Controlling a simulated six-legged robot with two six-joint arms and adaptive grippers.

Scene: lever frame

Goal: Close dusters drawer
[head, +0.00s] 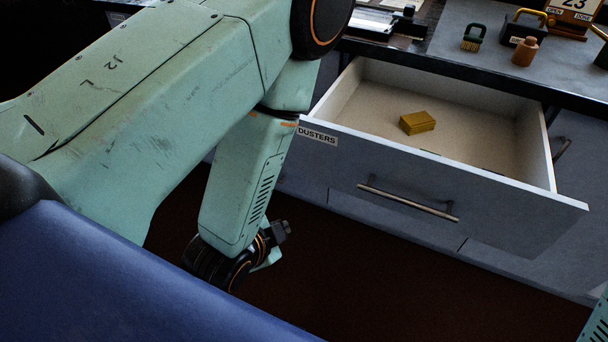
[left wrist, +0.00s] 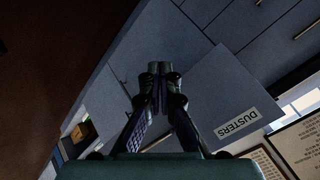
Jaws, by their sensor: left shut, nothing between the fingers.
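The dusters drawer (head: 420,187) stands pulled well open from the grey cabinet in the head view. Its front bears a "DUSTERS" label (head: 317,136) and a bar handle (head: 407,199). A yellow block (head: 417,123) lies inside. My left gripper (head: 274,250) is low, left of the drawer front and apart from the handle; its fingers are partly hidden by the wrist. In the left wrist view my left gripper (left wrist: 158,72) is shut and empty, with the labelled drawer front (left wrist: 212,85) behind it to the right. My right gripper is out of the picture.
Dark floor (head: 370,285) is clear below the drawer. Another handle (head: 562,149) shows at right.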

